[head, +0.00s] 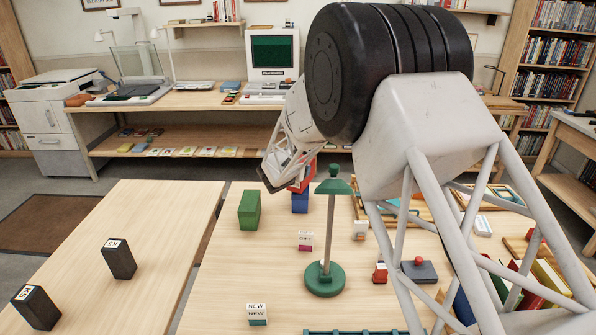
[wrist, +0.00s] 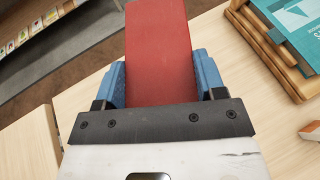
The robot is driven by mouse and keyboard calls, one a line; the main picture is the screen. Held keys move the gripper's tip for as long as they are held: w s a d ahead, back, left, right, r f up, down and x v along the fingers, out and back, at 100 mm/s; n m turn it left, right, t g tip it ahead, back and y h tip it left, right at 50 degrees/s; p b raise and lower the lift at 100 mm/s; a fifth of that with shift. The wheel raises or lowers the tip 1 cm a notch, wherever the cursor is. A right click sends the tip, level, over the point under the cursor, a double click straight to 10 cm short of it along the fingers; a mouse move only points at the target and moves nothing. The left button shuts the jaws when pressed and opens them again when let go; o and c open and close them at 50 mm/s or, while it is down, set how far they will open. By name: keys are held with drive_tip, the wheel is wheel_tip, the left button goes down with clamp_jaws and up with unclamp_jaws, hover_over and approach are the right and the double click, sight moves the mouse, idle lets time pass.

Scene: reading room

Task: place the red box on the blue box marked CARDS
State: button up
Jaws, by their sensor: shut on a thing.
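My gripper (wrist: 161,78) is shut on the red box (wrist: 157,35), with a blue finger on each side of it in the wrist view. In the head view the red box (head: 309,174) shows in part beside the white gripper body. The blue box (head: 300,203) stands on the table just below the red box. I cannot tell whether the two touch. No CARDS marking can be read on the blue box, and the wrist view does not show it where the red box covers the area below.
A green lamp (head: 325,278) stands just in front and right of the blue box. A green box (head: 249,211) stands to its left. Small GIFT (head: 305,241) and NEW (head: 257,314) boxes are nearer. A gap separates the left table (head: 130,215), which holds two black boxes.

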drive_tip(key=shift+f, duration=0.25)
drive_tip(key=shift+f, duration=0.15)
drive_tip(key=o, duration=1.1)
drive_tip(key=shift+s+r, duration=0.1)
drive_tip(key=shift+r, duration=0.1)
drive_tip(key=shift+s+a+r, duration=0.25)
drive_tip(key=shift+s+a, duration=0.05)
drive_tip(key=shift+s, duration=0.2)
drive_tip(key=v, duration=1)
drive_tip(key=shift+s, duration=0.3)
